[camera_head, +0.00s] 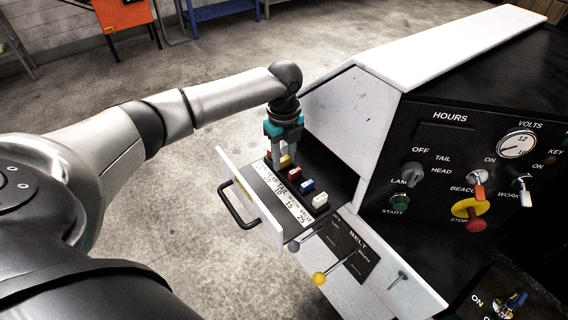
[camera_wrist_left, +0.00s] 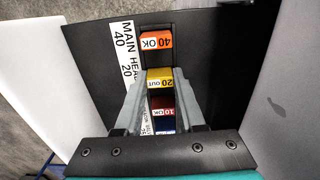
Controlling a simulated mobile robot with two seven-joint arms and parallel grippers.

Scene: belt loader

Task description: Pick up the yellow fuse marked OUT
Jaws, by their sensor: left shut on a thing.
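The yellow fuse (camera_wrist_left: 160,79), marked 20 OUT, sits in a row of fuses between the orange and red ones. In the head view the yellow fuse (camera_head: 285,161) shows just below my left gripper (camera_head: 286,158). My left gripper (camera_wrist_left: 160,88) points down into the open drawer and is shut on the yellow fuse, one finger on each side. I cannot tell whether the fuse is fully seated in its slot. My right gripper is in neither view.
The orange 40 OK fuse (camera_wrist_left: 156,40) and red 10 OK fuse (camera_wrist_left: 162,105) are close neighbours. Blue (camera_head: 307,185) and white fuses (camera_head: 320,200) follow. The drawer handle (camera_head: 238,205) and yellow-knobbed lever (camera_head: 319,278) stick out nearby. The control panel (camera_head: 450,170) rises at right.

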